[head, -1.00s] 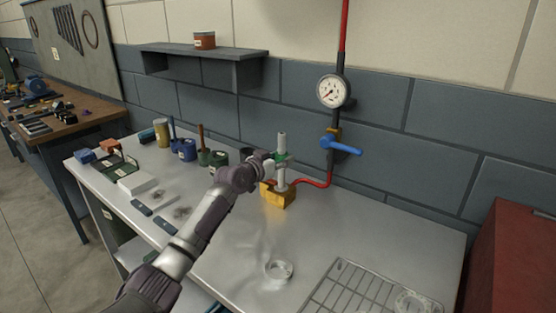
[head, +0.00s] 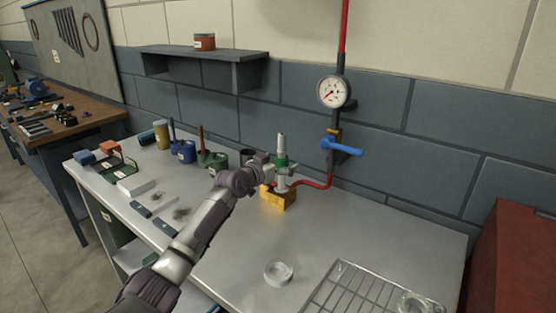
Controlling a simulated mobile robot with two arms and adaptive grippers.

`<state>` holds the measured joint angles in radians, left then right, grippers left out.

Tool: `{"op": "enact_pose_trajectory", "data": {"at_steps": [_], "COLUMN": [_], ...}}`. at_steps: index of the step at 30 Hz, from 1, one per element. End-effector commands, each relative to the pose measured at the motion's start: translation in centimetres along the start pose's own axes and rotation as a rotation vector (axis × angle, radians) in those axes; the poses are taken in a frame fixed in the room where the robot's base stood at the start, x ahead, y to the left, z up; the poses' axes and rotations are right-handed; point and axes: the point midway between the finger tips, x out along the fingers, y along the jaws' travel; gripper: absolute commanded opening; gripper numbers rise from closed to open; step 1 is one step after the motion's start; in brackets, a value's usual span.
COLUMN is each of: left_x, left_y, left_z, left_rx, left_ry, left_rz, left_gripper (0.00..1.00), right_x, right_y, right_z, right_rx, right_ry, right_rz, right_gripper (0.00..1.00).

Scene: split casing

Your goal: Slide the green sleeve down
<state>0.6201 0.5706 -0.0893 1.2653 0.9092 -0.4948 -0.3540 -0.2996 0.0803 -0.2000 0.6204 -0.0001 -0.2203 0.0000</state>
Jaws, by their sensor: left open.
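The green sleeve (head: 282,160) sits around an upright grey post (head: 281,145), with the post's top standing clear above it. The post rises from a yellow block (head: 278,198) on the grey workbench. My left gripper (head: 276,172) is open at the post, just below the green sleeve, its fingers reaching in from the left. Whether a finger touches the sleeve or the post is too small to tell. My right gripper is not in view.
A red hose (head: 318,185) runs from the yellow block to the wall pipe, with a blue valve handle (head: 340,147) and a gauge (head: 333,90). Bottles and cans stand at the back left.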

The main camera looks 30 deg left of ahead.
Motion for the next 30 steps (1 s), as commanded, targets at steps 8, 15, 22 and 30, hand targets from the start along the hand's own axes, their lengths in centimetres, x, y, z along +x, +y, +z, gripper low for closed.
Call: {"op": "enact_pose_trajectory", "data": {"at_steps": [8,15,22,30], "left_x": [0.0,-0.3,-2.1,-4.2], "left_y": [0.0,0.0,-0.1,0.0], "left_z": [0.0,-0.1,0.1,0.5], "left_rx": [0.0,0.0,0.0,0.0], "left_ry": [0.0,0.0,-0.001,-0.001], "left_rz": [0.0,0.0,-0.001,0.0], "left_gripper": [1.0,1.0,1.0,1.0], "right_x": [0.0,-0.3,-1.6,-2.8], "right_y": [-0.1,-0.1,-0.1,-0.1], "right_z": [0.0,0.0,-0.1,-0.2], "right_rx": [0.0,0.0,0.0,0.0], "right_ry": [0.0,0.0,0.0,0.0], "right_rz": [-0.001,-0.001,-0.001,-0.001], "right_gripper": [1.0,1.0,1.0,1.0]}}
